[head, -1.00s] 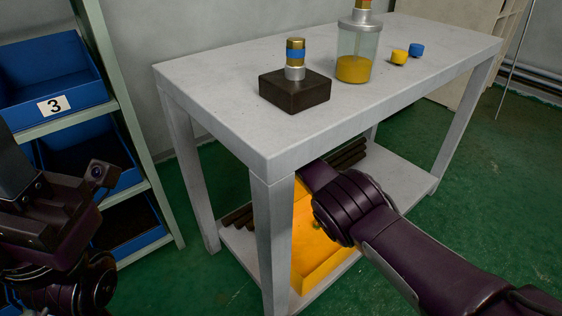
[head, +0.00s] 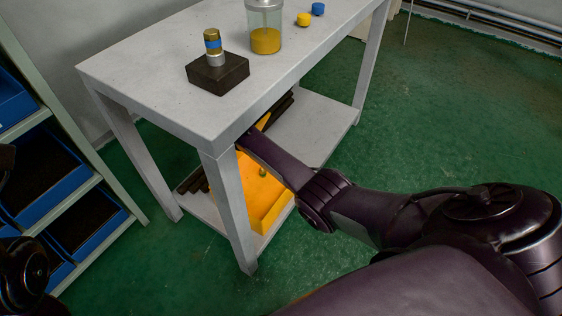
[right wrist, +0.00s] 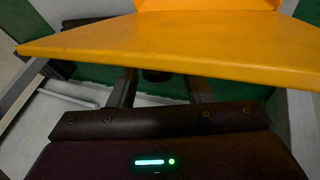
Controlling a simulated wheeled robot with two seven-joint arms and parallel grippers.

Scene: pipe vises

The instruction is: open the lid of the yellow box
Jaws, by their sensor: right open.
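The yellow box (head: 268,212) sits on the lower shelf of the grey table, partly behind a table leg and my right arm. A small brass-coloured knob or part shows within its yellow outline. A yellow piece also shows above my forearm, under the tabletop; I cannot tell for sure if it is the raised lid. In the right wrist view a broad yellow panel (right wrist: 170,45) spans the picture just beyond my right gripper (right wrist: 160,77). Its fingers are apart with nothing between them, near the panel's lower edge; contact cannot be told. My left gripper is out of view.
The table (head: 150,75) overhangs the box, and its front leg (head: 232,215) stands close beside it. On top are a dark block (head: 218,75) with a fitting, a jar (head: 265,38) and two small caps. Dark bars lie on the shelf. Blue bins (head: 40,175) stand left.

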